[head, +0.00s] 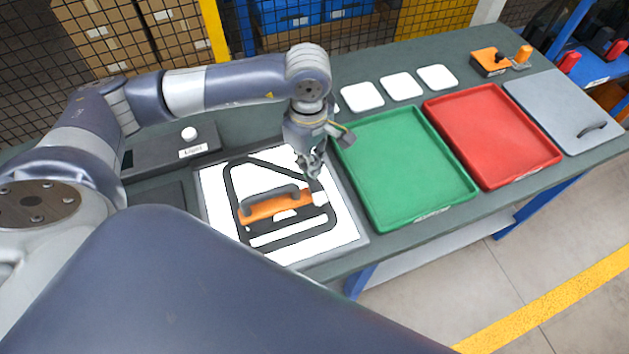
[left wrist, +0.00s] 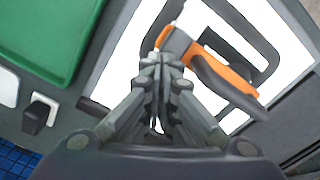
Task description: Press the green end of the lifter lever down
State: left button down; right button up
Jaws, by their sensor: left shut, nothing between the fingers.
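The orange lifter (head: 262,208) with a black handle lies on a white panel with a dark frame (head: 330,243) inside a grey surround. It also shows in the left wrist view (left wrist: 232,82), just beyond my fingers. My left gripper (head: 313,170) is shut and empty, pointing down above the right end of the lifter. In the left wrist view its fingertips (left wrist: 162,62) lie close to the lifter's near end; contact cannot be told. My right gripper is not in view.
A green tray (head: 392,122) and a red tray (head: 480,92) stand to the right, with several white squares behind. A grey panel with handle (head: 545,90) and an orange device (head: 488,62) are at far right.

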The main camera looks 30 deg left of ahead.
pick_arm(q)
jog(key=shift+f+b, duration=0.45)
jog(key=shift+f, duration=0.05)
jog(key=shift+r, duration=0.15)
jog(key=shift+r+p, duration=1.55)
jog(key=shift+r, duration=1.9)
jog(key=shift+s+f, duration=0.1)
